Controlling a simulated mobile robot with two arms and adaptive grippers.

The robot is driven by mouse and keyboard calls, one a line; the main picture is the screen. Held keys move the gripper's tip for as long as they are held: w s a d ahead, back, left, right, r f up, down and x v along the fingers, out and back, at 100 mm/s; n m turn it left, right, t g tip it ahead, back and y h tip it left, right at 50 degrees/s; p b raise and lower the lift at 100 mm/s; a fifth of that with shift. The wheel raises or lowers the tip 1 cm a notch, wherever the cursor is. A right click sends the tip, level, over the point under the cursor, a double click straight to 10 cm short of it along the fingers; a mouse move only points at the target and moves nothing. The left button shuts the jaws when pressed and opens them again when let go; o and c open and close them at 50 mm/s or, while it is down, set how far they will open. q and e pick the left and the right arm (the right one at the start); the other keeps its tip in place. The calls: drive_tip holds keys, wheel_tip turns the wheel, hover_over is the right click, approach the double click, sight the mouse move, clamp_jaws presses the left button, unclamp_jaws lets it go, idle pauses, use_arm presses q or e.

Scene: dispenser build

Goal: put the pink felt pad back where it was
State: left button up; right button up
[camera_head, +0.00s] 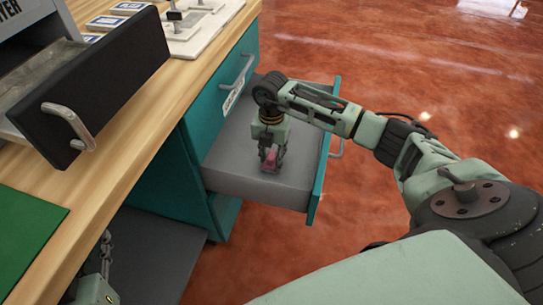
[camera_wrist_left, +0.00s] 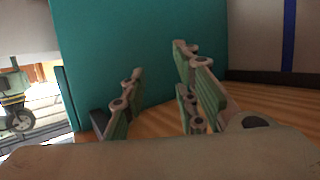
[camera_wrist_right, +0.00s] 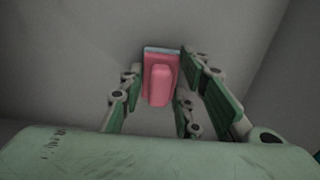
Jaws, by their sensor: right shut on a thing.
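The pink felt pad (camera_head: 270,160) is at my right gripper (camera_head: 271,154), low over the grey floor of the open teal drawer (camera_head: 235,178). In the right wrist view the pad (camera_wrist_right: 159,85) is pink with a raised grip and a pale strip along its far edge. It sits between the fingers of my right gripper (camera_wrist_right: 155,98), which is shut on it. Whether the pad touches the drawer floor is unclear. My left gripper (camera_wrist_left: 160,95) is open and empty beside a teal panel (camera_wrist_left: 120,50). In the head view only part of it shows at the lower left.
The wooden bench top (camera_head: 130,125) holds a machine with a black handled front (camera_head: 105,85), a green mat (camera_head: 27,232) and a pale plate with metal fittings (camera_head: 200,30). The drawer front (camera_head: 322,165) stands out over the reddish floor. The drawer floor around the pad looks clear.

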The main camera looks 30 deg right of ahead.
sight(271, 154)
drive_tip(key=o, duration=1.2)
use_arm(q)
drive_tip(key=shift+r, duration=0.1)
use_arm(e)
drive_tip(key=shift+r, duration=0.3)
wheel_tip(271, 154, up, 5)
drive_tip(key=shift+f+p, duration=0.15)
drive_tip(key=shift+p, duration=0.75)
use_arm(q)
drive_tip(key=s+a+f+g+y+p, duration=0.1)
drive_tip(key=s+a+f+g+y, duration=0.1)
drive_tip(key=s+a+f+g, duration=0.3)
drive_tip(key=s+f+g, duration=0.3)
drive_tip(key=s+f, duration=0.3)
drive_tip(key=s, duration=0.1)
drive_tip(key=shift+s+f+n+g+p, duration=0.2)
drive_tip(key=shift+s+n+g+p, duration=0.1)
drive_tip(key=shift+s+g, duration=0.1)
use_arm(e)
wheel_tip(271, 154, up, 7)
